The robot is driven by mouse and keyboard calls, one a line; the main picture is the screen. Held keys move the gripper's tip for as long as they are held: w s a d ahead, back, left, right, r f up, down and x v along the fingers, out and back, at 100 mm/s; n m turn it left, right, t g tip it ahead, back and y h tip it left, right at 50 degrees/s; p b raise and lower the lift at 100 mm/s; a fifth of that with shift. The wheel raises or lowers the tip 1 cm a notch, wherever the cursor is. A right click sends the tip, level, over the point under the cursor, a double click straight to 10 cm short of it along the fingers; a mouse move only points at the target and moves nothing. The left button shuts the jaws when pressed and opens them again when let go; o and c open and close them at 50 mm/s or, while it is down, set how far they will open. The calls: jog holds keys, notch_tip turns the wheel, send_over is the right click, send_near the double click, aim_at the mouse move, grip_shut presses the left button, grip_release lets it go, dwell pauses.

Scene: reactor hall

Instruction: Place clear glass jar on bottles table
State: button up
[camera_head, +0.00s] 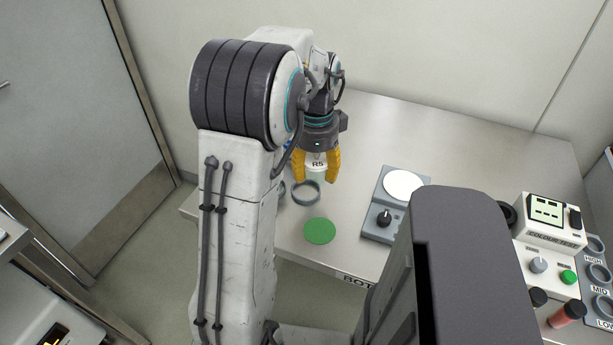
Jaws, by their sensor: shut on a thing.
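My gripper (316,178) points down with its yellow fingers shut on the clear glass jar (317,171). The jar is upright, with a pale top marked with letters that look like "RS"; the fingers cover its sides. Jar and gripper are over the left part of the bottles table (450,150), a pale metal table with lettering starting "BOT" on its front edge. I cannot tell whether the jar's base touches the table.
A grey ring (306,197) sits just below and left of the jar, and a green disc (320,231) lies nearer the front edge. A scale-like device (404,185) with a white plate stands to the right. A colour tester (545,222) stands at far right. The table's back right is clear.

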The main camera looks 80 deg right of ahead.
aim_at(306, 192)
jog(key=shift+w+d+f+p, duration=0.25)
jog(key=shift+w+f, duration=0.1)
jog(key=shift+w, duration=0.25)
jog(key=shift+w+d+f+p, duration=0.2)
jog(key=shift+w+f, duration=0.15)
jog(key=shift+w, duration=0.2)
notch_tip(306, 192, down, 3)
jog(key=shift+r+p, duration=0.2)
jog(key=shift+p, duration=0.95)
jog(key=shift+f, duration=0.75)
jog(key=shift+f, duration=0.1)
jog(key=o, duration=1.3)
